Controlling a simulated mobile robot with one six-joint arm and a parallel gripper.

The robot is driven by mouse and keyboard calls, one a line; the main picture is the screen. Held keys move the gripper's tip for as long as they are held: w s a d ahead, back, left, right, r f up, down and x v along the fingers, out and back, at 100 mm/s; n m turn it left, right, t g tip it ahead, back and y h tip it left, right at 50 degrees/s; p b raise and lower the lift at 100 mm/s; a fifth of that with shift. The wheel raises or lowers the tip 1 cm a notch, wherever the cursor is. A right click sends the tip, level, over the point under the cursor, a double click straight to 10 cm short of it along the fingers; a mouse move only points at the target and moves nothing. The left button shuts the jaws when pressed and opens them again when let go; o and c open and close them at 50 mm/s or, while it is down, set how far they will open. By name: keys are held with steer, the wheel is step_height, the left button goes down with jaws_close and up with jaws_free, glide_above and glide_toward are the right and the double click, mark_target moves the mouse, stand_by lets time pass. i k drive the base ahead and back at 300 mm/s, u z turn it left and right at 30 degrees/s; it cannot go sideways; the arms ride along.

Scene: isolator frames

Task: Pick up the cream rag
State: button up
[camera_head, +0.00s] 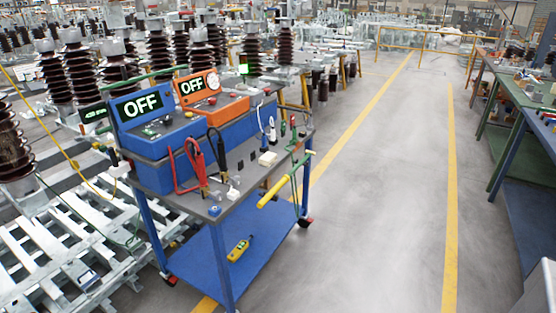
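My gripper is not in view.
Red and black leads (196,160), a blue unit reading OFF (145,105) and an orange one (210,90) crowd the cart. A yellow-green pole (285,180) hangs along its right edge. Insulators (65,75) stand behind. The grey aisle (375,190) right of the cart is clear.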

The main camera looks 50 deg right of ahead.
mark_target(269, 158)
steer(key=u, duration=0.6)
steer(key=k, duration=0.1)
steer(key=z, duration=2.25)
steer(key=k, duration=0.9)
steer(key=u, duration=0.1)
steer(key=i, duration=0.75)
